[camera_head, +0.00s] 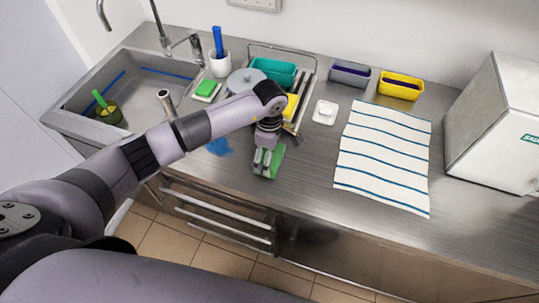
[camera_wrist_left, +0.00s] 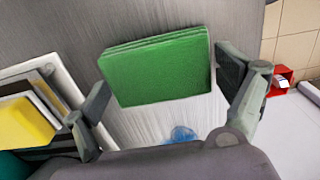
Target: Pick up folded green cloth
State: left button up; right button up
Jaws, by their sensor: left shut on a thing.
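The folded green cloth (camera_head: 277,160) is at the front part of the steel counter in the head view, partly hidden by my left gripper. In the left wrist view the cloth (camera_wrist_left: 157,68) is a thick stack of several layers, lying between the two fingers. My left gripper (camera_head: 264,160) points down at the cloth and is shut on it, with a finger at each side edge, as the left wrist view (camera_wrist_left: 165,90) shows. I cannot tell whether the cloth is clear of the counter. My right gripper is not in view.
A blue cloth (camera_head: 219,146) lies left of the gripper. A dish rack (camera_head: 303,95) stands behind it, the sink (camera_head: 75,95) at the left. A striped towel (camera_head: 383,165) lies to the right, near a white machine (camera_head: 495,125). Counter between gripper and towel is bare.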

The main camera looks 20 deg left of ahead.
pick_arm(q)
notch_tip(320, 180, up, 19)
jog(key=b, duration=0.5)
jog(key=shift+r, duration=0.2)
